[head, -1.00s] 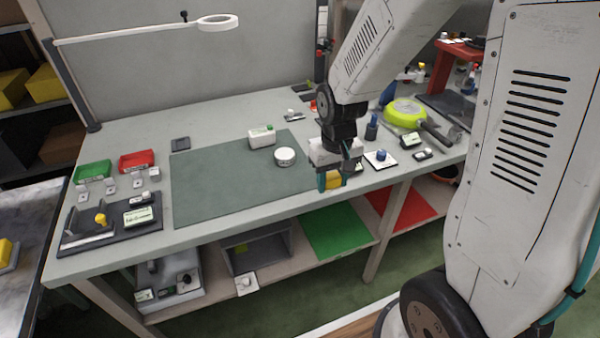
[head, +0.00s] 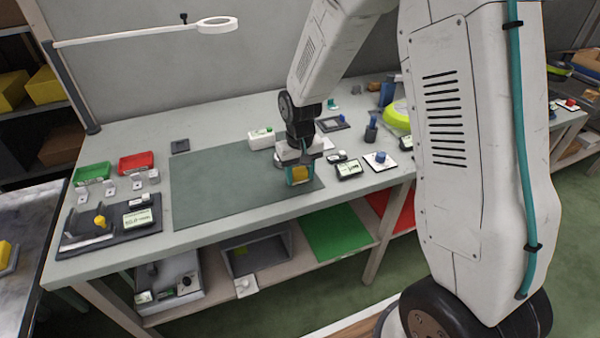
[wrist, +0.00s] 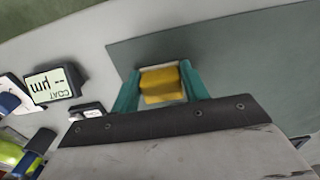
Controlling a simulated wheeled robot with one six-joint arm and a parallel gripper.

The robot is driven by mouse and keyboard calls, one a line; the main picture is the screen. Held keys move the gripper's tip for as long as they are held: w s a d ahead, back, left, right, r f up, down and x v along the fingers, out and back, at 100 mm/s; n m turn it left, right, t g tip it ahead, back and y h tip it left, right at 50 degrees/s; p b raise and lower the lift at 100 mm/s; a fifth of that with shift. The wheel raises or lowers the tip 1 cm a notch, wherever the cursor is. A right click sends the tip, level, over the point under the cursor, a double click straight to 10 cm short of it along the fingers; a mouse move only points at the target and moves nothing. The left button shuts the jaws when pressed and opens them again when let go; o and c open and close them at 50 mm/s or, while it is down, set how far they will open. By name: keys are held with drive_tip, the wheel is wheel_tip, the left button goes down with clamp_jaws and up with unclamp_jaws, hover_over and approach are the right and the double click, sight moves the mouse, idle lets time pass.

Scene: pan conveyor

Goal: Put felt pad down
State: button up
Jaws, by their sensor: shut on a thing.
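The felt pad (wrist: 160,85) shows as a yellow block with a pale edge in the wrist view. My gripper (wrist: 161,90) is shut on it, with one teal finger on each side. In the head view my gripper (head: 299,175) points down over the right part of the dark green mat (head: 215,195), and the yellow pad (head: 300,174) shows between the fingers. I cannot tell whether the pad touches the mat. The round white tin seen earlier on the mat is hidden behind my gripper.
A white bottle (head: 261,139) lies on the mat's back edge. A coating gauge (head: 349,168) and a blue-knobbed block (head: 380,160) stand right of the mat. A black fixture with a display (head: 138,217) stands at the left. The mat's left and middle are clear.

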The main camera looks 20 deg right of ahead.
sight(300, 171)
drive_tip(key=o, duration=1)
drive_tip(key=shift+f, duration=0.1)
drive_tip(key=shift+o, duration=0.2)
wheel_tip(300, 171, up, 12)
drive_tip(key=s+d+r, duration=0.1)
drive_tip(key=s+r, duration=0.5)
drive_tip(key=r, duration=0.1)
drive_tip(key=s+d+r, duration=0.1)
drive_tip(key=s+r, duration=0.1)
drive_tip(key=s, duration=0.9)
drive_tip(key=s+d+r+t, duration=0.1)
drive_tip(key=s+r, duration=0.2)
drive_tip(key=s, duration=0.9)
drive_tip(key=shift+s+r, duration=0.2)
